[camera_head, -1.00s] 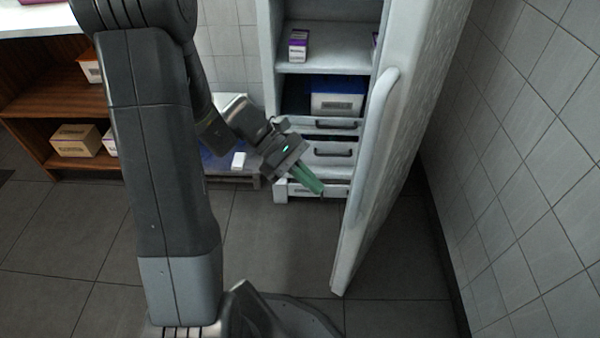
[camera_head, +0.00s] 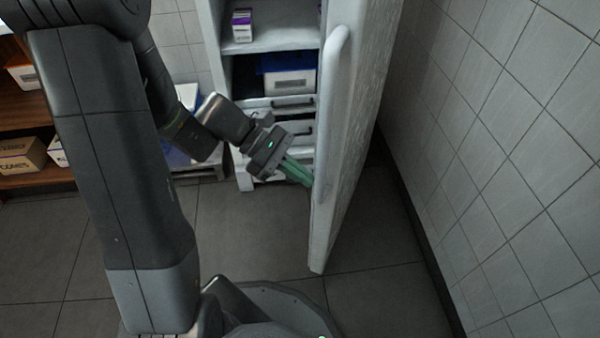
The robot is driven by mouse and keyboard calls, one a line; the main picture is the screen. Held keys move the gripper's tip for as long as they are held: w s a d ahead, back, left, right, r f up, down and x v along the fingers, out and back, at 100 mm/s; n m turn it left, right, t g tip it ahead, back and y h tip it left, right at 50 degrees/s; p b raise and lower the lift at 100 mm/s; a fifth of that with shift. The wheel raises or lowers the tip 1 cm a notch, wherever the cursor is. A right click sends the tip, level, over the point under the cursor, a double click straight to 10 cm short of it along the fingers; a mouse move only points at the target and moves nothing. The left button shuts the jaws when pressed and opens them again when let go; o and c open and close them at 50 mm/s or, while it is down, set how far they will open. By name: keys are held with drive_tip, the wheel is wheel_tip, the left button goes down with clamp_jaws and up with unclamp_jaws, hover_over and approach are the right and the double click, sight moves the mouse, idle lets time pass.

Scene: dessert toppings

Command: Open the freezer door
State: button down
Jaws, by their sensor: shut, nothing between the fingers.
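The white freezer door (camera_head: 362,130) stands swung wide open to the right, seen nearly edge-on, with its long white handle (camera_head: 331,100) along the near edge. The freezer (camera_head: 211,45) shows its open interior with shelves and drawers. My gripper (camera_head: 307,182) has green fingers that are shut and empty. Its fingertips are at the inner side of the door, close to the lower part of the edge; I cannot tell whether they touch it.
Inside the freezer are a purple-and-white box (camera_head: 242,25), a white box with blue (camera_head: 289,82) and drawers (camera_head: 297,128). A wooden shelf (camera_head: 45,178) with boxes stands at left. A tiled wall (camera_head: 490,130) bounds the right. Floor (camera_head: 245,235) is clear in front.

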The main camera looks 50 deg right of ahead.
drive_tip(key=s+d+b, duration=0.1)
drive_tip(key=s+d, duration=0.4)
drive_tip(key=s, duration=0.5)
drive_tip(key=s+d+n+b, duration=0.1)
drive_tip(key=s+d, duration=0.5)
drive_tip(key=s, duration=0.5)
drive_tip(key=s+d+h+b, duration=0.1)
drive_tip(key=s+d+b, duration=0.1)
drive_tip(key=s+d, duration=0.4)
drive_tip(key=shift+s+d, duration=0.2)
drive_tip(key=shift+s, duration=2.05)
drive_tip(key=p+v, duration=0.4)
drive_tip(key=v, duration=1)
drive_tip(key=shift+s, duration=0.2)
drive_tip(key=shift+a+r, duration=0.1)
drive_tip(key=shift+a, duration=0.05)
